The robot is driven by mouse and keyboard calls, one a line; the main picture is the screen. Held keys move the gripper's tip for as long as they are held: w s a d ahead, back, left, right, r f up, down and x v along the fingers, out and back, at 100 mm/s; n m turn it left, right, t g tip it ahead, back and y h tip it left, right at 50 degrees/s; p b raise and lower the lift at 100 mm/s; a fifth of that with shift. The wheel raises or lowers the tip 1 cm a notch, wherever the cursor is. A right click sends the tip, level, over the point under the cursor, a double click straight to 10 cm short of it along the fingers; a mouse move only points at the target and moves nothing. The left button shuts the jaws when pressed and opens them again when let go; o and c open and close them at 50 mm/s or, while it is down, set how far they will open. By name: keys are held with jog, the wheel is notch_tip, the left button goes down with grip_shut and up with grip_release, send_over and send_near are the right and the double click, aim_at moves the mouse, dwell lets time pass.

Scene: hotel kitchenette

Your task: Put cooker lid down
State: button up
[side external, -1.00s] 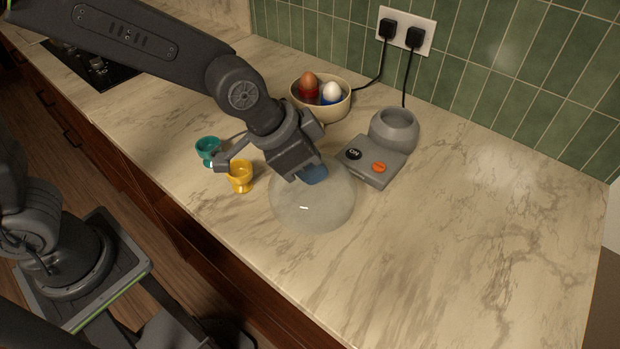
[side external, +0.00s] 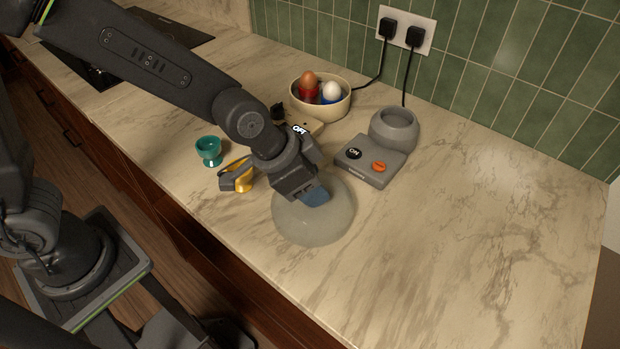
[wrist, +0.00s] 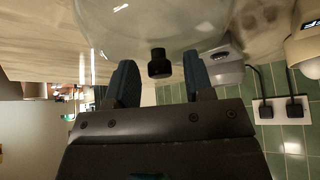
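The clear domed cooker lid (side external: 325,222) is on the counter in front of the grey cooker, and its rim appears to rest on the marble. The lid (wrist: 120,30) also fills the top of the wrist view. Its black knob (wrist: 160,65) sits between my fingers, with a visible gap on each side. My gripper (side external: 314,196) is just over the lid, its blue fingertips close to the dome. In the wrist view the gripper (wrist: 160,82) is open. The grey cooker (side external: 369,162) has ON and orange buttons and a round cup-shaped part.
A cream bowl (side external: 341,110) with eggs is behind. The right counter (side external: 470,230) is clear.

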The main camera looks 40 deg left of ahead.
jog(key=shift+r, duration=0.3)
jog(key=v, duration=1.2)
jog(key=s+a+n+y, duration=0.1)
jog(key=s+a+n, duration=0.2)
jog(key=a, duration=0.5)
jog(key=s+a+n+y, duration=0.2)
jog(key=s+a+n, duration=0.1)
jog(key=s+a, duration=0.2)
jog(key=a+r, duration=0.1)
jog(key=a, duration=0.1)
jog(key=shift+s+a+n+t, duration=0.15)
jog(key=shift+a+n+t, duration=0.15)
jog(key=shift+a+n, duration=0.1)
